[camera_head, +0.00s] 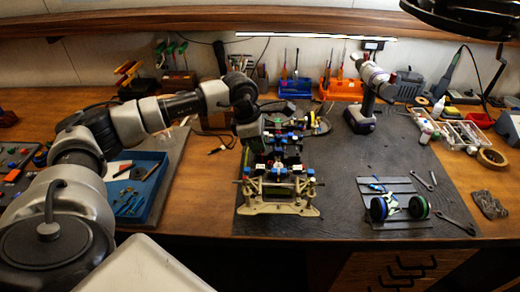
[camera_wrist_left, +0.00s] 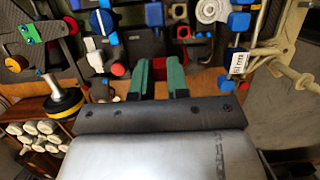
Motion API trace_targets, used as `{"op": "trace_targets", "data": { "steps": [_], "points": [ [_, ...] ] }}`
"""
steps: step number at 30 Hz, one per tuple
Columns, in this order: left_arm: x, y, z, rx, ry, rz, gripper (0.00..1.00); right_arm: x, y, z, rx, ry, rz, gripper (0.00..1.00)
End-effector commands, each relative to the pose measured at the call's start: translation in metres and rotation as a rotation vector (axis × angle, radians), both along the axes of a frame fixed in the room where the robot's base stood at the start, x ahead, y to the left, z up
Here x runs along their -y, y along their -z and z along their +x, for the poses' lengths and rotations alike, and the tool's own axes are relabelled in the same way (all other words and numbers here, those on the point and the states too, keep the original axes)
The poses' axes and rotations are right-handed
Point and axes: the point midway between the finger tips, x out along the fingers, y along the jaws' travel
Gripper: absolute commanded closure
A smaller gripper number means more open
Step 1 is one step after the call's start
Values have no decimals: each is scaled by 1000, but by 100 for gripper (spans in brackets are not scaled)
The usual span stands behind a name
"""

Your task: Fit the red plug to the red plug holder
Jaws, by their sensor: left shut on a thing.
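The RC car (camera_head: 275,190) stands on the dark mat at the middle of the workbench. My left gripper (camera_wrist_left: 161,76) reaches down over the back part of the car in the head view. In the left wrist view its two green fingers are shut on a small red piece, which looks like the red plug (camera_wrist_left: 159,69). The fingers hide most of it. A small red round piece (camera_wrist_left: 118,69) shows left of the fingers, apart from them. I cannot tell which part is the red plug holder. My right gripper is not in view.
A blue tray (camera_head: 151,205) with small parts lies left of the car. A drill (camera_head: 366,100) stands behind to the right. An axle with wheels (camera_head: 397,207) and wrenches lie at the right. Bare mat (camera_head: 330,200) lies between car and axle.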

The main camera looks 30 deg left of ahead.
Motion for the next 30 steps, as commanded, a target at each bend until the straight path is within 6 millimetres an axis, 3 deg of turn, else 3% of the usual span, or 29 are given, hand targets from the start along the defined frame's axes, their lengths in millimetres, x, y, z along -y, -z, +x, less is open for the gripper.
{"op": "trace_targets", "data": {
  "steps": [17, 30],
  "points": [
    [0, -5, 0, 0, 0, 0, 100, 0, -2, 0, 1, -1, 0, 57],
    [0, -26, 0, 1, 0, 1, 100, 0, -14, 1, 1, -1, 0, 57]
  ]
}}
